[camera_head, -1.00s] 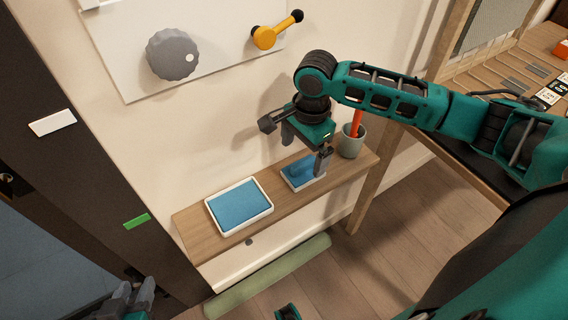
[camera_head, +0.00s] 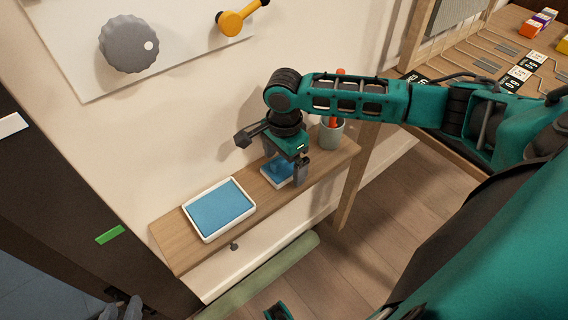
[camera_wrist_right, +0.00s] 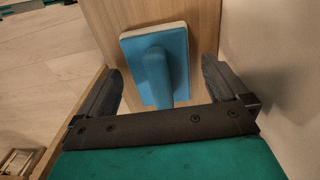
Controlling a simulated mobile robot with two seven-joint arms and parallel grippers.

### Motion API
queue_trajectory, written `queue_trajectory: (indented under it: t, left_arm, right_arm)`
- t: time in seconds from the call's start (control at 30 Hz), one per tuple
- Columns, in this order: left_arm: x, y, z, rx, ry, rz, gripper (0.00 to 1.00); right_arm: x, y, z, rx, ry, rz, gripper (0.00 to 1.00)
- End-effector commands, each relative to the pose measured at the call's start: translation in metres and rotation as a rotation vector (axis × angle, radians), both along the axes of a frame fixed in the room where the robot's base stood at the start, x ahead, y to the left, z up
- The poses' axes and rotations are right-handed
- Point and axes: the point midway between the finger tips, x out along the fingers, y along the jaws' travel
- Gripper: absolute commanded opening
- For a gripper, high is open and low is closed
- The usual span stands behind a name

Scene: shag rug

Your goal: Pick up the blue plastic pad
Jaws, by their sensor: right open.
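The blue plastic pad (camera_head: 278,172) lies on the wooden shelf, partly hidden by my right gripper (camera_head: 286,164) in the head view. In the right wrist view the pad (camera_wrist_right: 179,55) is a blue block with a raised rounded handle and a pale rim. My right gripper (camera_wrist_right: 162,75) is open above it, with one finger on each side of the handle and no visible contact. My left gripper (camera_head: 121,312) shows only its grey fingertips at the bottom edge of the head view, apart and empty.
A white tray with a blue inside (camera_head: 206,236) sits on the shelf (camera_head: 170,252) to the left. A grey cup (camera_head: 331,136) with an orange-red item stands right of the gripper. The wall board (camera_head: 82,84) carries a grey knob (camera_head: 129,45) and a yellow handle (camera_head: 240,18).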

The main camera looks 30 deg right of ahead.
Motion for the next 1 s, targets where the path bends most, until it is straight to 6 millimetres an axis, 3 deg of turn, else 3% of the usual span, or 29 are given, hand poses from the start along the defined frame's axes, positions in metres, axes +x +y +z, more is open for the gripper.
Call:
queue_trajectory:
  t: [0.07,0.63,1.0]
  left_arm:
    - [0.0001,0.0001,0.0004,0.0,-0.001,0.0,0.38]
    - [0.0004,0.0025,0.0007,0.008,-0.003,-0.005,0.38]
    - [0.0021,0.003,0.0059,0.01,-0.008,-0.005,0.38]
  right_arm:
    - [0.0,0.0003,0.0004,0.0,0.0,0.001,0.95]
    - [0.0001,0.0004,0.0005,0.001,-0.001,0.001,0.41]
    - [-0.0012,0.0004,0.0053,0.002,-0.001,0.001,0.39]
